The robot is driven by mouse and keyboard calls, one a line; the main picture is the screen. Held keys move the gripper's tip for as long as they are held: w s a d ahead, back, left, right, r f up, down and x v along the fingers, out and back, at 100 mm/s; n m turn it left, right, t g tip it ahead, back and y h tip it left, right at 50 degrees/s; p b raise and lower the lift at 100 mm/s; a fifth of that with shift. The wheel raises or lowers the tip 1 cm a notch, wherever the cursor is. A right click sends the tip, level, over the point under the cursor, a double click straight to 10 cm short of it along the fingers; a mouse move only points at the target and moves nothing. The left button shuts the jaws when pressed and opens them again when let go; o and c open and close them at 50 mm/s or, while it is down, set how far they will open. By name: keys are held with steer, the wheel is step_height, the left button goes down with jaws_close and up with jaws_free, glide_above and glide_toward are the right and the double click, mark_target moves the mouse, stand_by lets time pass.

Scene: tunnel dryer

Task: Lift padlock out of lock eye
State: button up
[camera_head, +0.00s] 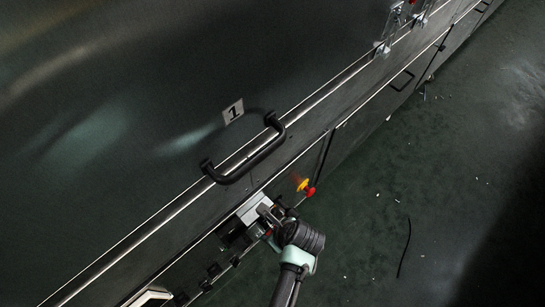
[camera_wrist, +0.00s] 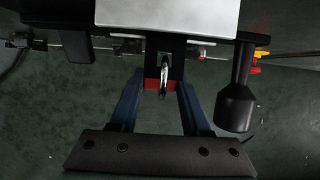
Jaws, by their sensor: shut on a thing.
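The padlock (camera_wrist: 151,85) has a red body and a silver shackle, seen in the middle of the wrist view. My gripper (camera_wrist: 160,88) has its two blue fingers closed in on either side of the red body. The shackle stands up in front of a dark upright plate with a slot, which appears to be the lock eye (camera_wrist: 179,58). I cannot tell whether the shackle still passes through it. In the head view my gripper (camera_head: 266,212) is at the machine's lower side, and it hides the padlock.
A black handle with a thick grip (camera_wrist: 237,105) hangs close to the right of my gripper. A light metal plate (camera_wrist: 168,17) lies just beyond. A red and yellow knob (camera_head: 305,187) and a black bar handle (camera_head: 245,160) are on the machine. Open floor (camera_head: 400,210) lies to the right.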

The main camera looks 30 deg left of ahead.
steer(key=shift+d+r+p, duration=0.1)
steer(key=shift+r+p, duration=0.45)
steer(key=shift+p, duration=0.15)
stand_by(0.7)
steer(key=w+p+v, duration=0.1)
steer(key=p+v, duration=0.5)
steer(key=p, duration=0.2)
steer(key=shift+s+a+r, duration=0.3)
steer(key=shift+s+r, duration=0.05)
steer(key=shift+r, duration=0.1)
stand_by(0.9)
steer(key=shift+r, duration=0.1)
steer(key=shift+r+p, duration=1.4)
steer(key=shift+p, duration=0.5)
